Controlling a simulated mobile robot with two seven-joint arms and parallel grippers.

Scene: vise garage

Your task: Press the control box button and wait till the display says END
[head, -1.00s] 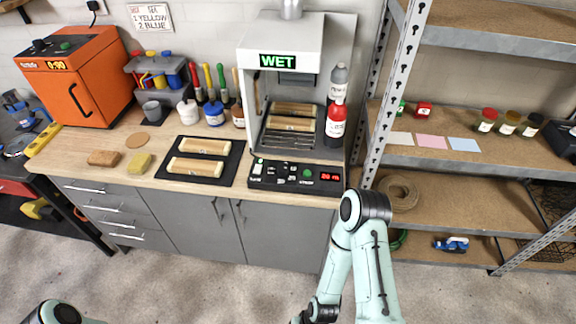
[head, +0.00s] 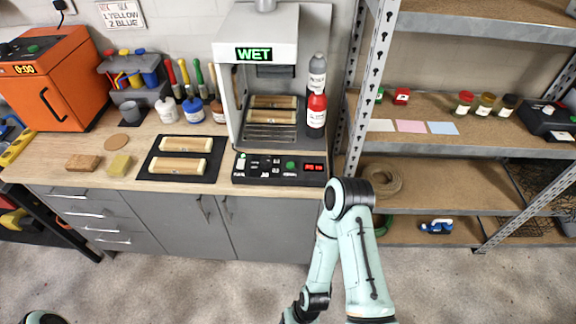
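The control box (head: 279,171) is a black panel at the front edge of the wooden counter, below a grey booth (head: 258,40). It has a green button (head: 291,165), a red lit readout (head: 314,168) too small to read, and a white switch at its left. The display (head: 254,54) on the booth reads WET in green. Two wooden pieces (head: 273,102) lie inside the booth. My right arm stands in front of the counter, folded downward; its gripper is below the frame. Only a bit of my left arm shows at the bottom left; its gripper is out of view.
A black mat (head: 215,159) with two wooden pieces lies left of the control box. A red bottle (head: 316,111) and a grey bottle (head: 317,70) stand at the booth's right side. An orange oven (head: 46,78) is at the left, a shelf rack (head: 450,144) at the right.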

